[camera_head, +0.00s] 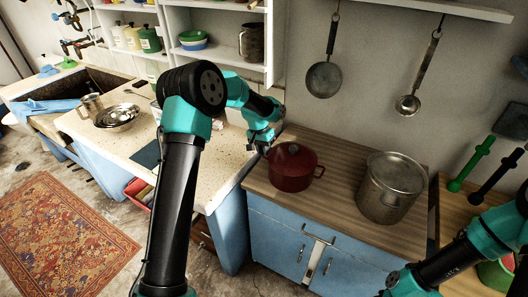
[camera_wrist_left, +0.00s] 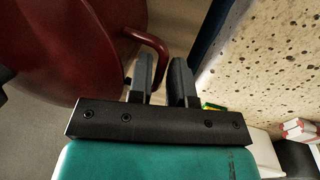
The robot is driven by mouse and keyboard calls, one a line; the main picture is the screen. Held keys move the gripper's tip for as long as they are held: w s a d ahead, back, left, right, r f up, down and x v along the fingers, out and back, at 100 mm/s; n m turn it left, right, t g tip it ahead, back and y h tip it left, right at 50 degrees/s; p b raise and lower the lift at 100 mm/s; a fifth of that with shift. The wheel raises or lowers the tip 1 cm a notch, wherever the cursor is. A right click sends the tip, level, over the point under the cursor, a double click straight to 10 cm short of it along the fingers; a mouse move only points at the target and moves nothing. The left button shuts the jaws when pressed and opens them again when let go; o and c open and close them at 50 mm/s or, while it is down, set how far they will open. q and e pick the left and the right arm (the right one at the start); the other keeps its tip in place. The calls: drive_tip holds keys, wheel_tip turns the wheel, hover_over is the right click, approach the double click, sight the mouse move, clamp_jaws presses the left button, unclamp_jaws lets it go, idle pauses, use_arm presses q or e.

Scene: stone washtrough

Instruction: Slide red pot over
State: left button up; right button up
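The red pot (camera_head: 292,168) is a lidded dark red pot standing on the wooden counter (camera_head: 340,200), at its left part. My left gripper (camera_head: 268,150) is at the pot's left side. In the left wrist view, the pot (camera_wrist_left: 70,45) fills the upper left and its loop handle (camera_wrist_left: 150,40) runs between the two fingers (camera_wrist_left: 160,82). The fingers are close together with the handle in the narrow gap. Contact with both fingers is partly hidden. My right arm enters at the lower right, and its gripper is not visible.
A large metal pot (camera_head: 391,187) stands to the right of the red pot, with bare wood between them. A pale speckled counter (camera_head: 210,170) adjoins on the left. A pan (camera_head: 324,79) and a ladle (camera_head: 407,104) hang on the wall behind.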

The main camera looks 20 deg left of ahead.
use_arm(q)
drive_tip(key=shift+d+f, duration=0.1)
drive_tip(key=shift+f, duration=0.35)
clamp_jaws()
idle(1.2)
